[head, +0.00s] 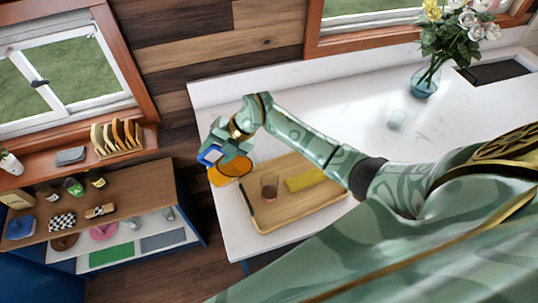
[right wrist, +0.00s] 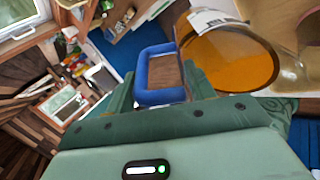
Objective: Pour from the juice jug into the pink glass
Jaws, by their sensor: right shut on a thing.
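The juice jug (head: 222,177), clear with orange juice and a blue handle, is held at the left end of the counter, left of the tray. My right gripper (head: 228,147) is shut on its handle. In the right wrist view the blue handle (right wrist: 141,75) sits between my fingers, and the orange juice (right wrist: 235,58) shows beyond it. I cannot tell how far the jug is tilted. The pink glass (head: 269,187) stands upright on the tray, right of the jug and apart from it, with something dark reddish low in it. My left gripper is not in view.
The wooden tray (head: 290,217) lies on the white counter with a yellow folded cloth (head: 306,179). A shelf unit (head: 130,188) with small items is at the left, across a gap.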

